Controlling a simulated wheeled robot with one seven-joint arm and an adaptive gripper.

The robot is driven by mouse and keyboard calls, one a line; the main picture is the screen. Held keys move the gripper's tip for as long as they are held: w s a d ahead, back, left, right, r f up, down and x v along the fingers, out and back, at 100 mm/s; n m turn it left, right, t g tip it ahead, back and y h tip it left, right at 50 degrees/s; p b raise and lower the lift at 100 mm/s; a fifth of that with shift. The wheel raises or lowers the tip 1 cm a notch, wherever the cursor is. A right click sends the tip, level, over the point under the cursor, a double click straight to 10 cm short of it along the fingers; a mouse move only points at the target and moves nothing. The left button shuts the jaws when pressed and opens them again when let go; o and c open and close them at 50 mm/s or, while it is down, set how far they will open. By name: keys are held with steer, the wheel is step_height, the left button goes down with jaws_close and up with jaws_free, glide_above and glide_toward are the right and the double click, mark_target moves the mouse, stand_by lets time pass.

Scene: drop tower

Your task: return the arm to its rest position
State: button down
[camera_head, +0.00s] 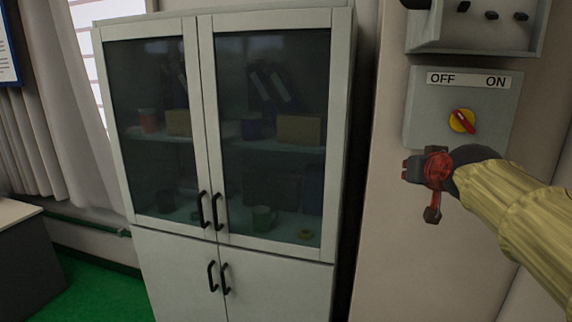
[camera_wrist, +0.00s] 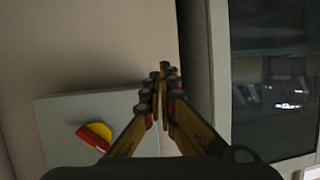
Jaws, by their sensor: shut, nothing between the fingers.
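My gripper (camera_head: 408,169) is raised in front of the wall, just below and to the left of the red and yellow rotary switch (camera_head: 462,121), and apart from it in the picture. In the wrist view, my gripper (camera_wrist: 160,85) has its fingers together with nothing between them. The switch (camera_wrist: 95,135) also shows there at the lower left, beside the fingers. Its red handle lies slanted on the yellow disc, under a label (camera_head: 468,80) reading OFF and ON. My arm, in a yellowish sleeve, reaches in from the right.
A tall pale cabinet (camera_head: 342,130) with glass upper doors and black handles stands left of the switch box (camera_head: 420,118); its doors are closed. Another panel (camera_head: 480,40) with small black switches is above. A curtain (camera_head: 45,110) and a dark-sided desk (camera_head: 30,262) are at the left.

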steer(key=s+a+f+g, duration=0.2)
steer(key=s+a+f, duration=0.1)
steer(key=s+f, duration=0.6)
steer(key=s+a+f+n+g+y, duration=0.1)
steer(key=s+a+f+g, duration=0.2)
steer(key=s+f, duration=0.7)
steer(key=s+a+f+n+g+y, duration=0.1)
steer(key=s+a+f+g, duration=0.2)
steer(key=s+f, duration=0.6)
steer(key=s+a, duration=0.1)
steer(key=s, duration=0.5)
steer(key=shift+f, duration=0.3)
steer(key=shift+a, duration=0.1)
